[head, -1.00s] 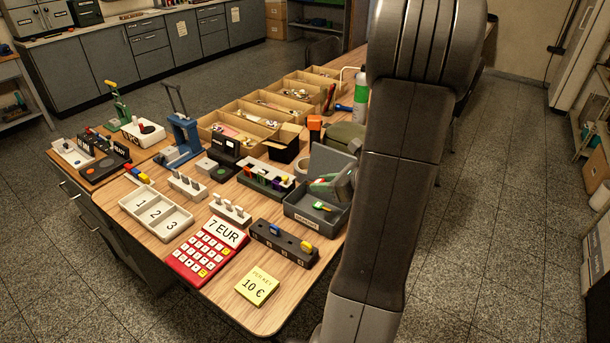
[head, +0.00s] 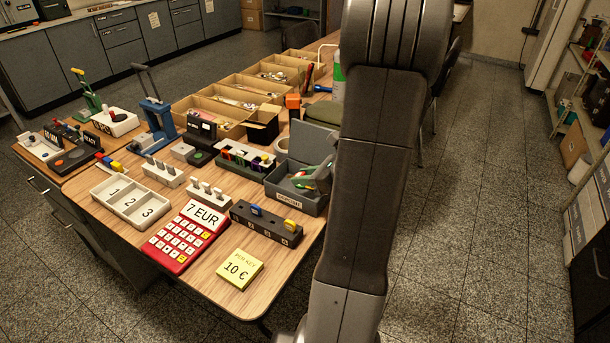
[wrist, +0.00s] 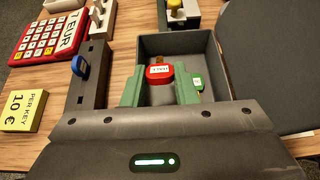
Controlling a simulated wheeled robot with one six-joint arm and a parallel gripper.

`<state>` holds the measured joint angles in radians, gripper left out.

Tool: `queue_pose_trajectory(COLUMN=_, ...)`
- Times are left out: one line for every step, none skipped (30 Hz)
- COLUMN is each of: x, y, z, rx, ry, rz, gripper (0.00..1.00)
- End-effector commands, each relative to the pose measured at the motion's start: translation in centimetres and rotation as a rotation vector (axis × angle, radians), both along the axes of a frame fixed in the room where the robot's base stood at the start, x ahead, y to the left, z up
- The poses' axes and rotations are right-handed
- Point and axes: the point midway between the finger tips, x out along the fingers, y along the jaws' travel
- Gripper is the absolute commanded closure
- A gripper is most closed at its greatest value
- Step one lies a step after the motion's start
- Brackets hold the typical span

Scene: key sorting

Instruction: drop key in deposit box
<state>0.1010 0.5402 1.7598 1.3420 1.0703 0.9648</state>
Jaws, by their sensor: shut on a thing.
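The deposit box (head: 312,207) is a dark grey open-topped box with its lid raised, near the table's right edge. In the wrist view the box (wrist: 217,72) lies just beyond my gripper. My gripper (wrist: 160,86) has green fingers and is shut on a red-headed key (wrist: 160,71) with a white label and a brass part pointing away. The key is over the open box; its exact height above the floor is unclear. A small green piece with a pale label (wrist: 197,83) shows beside the right finger. In the head view my gripper (head: 316,176) is at the box opening, partly hidden by my arm.
A dark key rack (head: 266,223) with a blue and a yellow key stands left of the box. A red keypad (head: 185,237), a yellow note block (head: 240,268) and a white numbered tray (head: 130,202) lie nearby. Wooden bins (head: 215,116) stand behind.

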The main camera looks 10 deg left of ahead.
Motion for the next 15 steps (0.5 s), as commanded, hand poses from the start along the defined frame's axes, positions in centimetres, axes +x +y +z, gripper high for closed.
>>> queue_pose_trajectory(x=0.0, y=0.0, z=-0.01, rx=0.0, ry=0.0, rz=0.0, gripper=0.95)
queue_pose_trajectory(x=0.0, y=0.0, z=0.01, rx=0.0, ry=0.0, rz=0.0, gripper=0.95)
queue_pose_trajectory(x=0.0, y=0.0, z=0.03, rx=0.0, ry=0.0, rz=0.0, gripper=0.95)
queue_pose_trajectory(x=0.0, y=0.0, z=0.04, rx=0.0, ry=0.0, rz=0.0, gripper=0.95)
queue_pose_trajectory(x=0.0, y=0.0, z=0.04, rx=0.0, ry=0.0, rz=0.0, gripper=0.95)
queue_pose_trajectory(x=0.0, y=0.0, z=0.04, rx=0.0, ry=0.0, rz=0.0, gripper=0.72)
queue_pose_trajectory(x=0.0, y=0.0, z=0.04, rx=0.0, ry=0.0, rz=0.0, gripper=0.66)
queue_pose_trajectory(x=0.0, y=0.0, z=0.04, rx=0.0, ry=0.0, rz=0.0, gripper=0.6)
queue_pose_trajectory(x=0.0, y=0.0, z=0.04, rx=0.0, ry=0.0, rz=0.0, gripper=0.52)
queue_pose_trajectory(x=0.0, y=0.0, z=0.04, rx=0.0, ry=0.0, rz=0.0, gripper=0.49)
queue_pose_trajectory(x=0.0, y=0.0, z=0.04, rx=0.0, ry=0.0, rz=0.0, gripper=0.49)
queue_pose_trajectory(x=0.0, y=0.0, z=0.04, rx=0.0, ry=0.0, rz=0.0, gripper=0.49)
queue_pose_trajectory(x=0.0, y=0.0, z=0.04, rx=0.0, ry=0.0, rz=0.0, gripper=0.49)
queue_pose_trajectory(x=0.0, y=0.0, z=0.04, rx=0.0, ry=0.0, rz=0.0, gripper=0.49)
queue_pose_trajectory(x=0.0, y=0.0, z=0.04, rx=0.0, ry=0.0, rz=0.0, gripper=0.49)
